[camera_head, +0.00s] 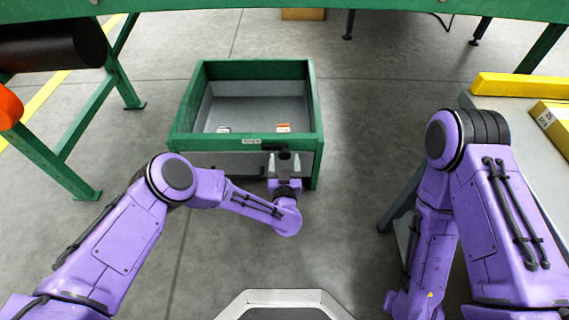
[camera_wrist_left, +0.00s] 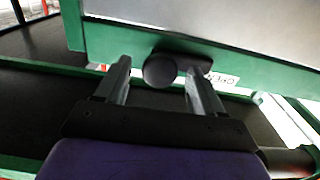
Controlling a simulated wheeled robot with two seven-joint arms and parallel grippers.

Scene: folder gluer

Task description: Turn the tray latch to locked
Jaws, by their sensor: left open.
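The green-framed tray (camera_head: 176,138) with grey inner walls stands low in the middle of the head view. Its dark latch (camera_head: 272,147) is on the near green rail, right of centre, with the bar pointing left toward a small white label. In the left wrist view, the latch's round dark knob (camera_wrist_left: 159,70) lies between the fingertips, and its bar points right toward a label (camera_wrist_left: 222,78) that seems to read OPEN. My left gripper (camera_head: 285,164) is open at the latch, its fingers (camera_wrist_left: 160,82) on either side of the knob. Whether they touch it is unclear. My right gripper is out of view.
Small items, one orange and white (camera_head: 283,127), lie inside the tray. A green machine beam (camera_head: 400,8) crosses the top, with green legs (camera_head: 60,160) at left. A grey table (camera_head: 510,112) with yellow boxes (camera_head: 515,86) stands at right. Floor around the tray is clear.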

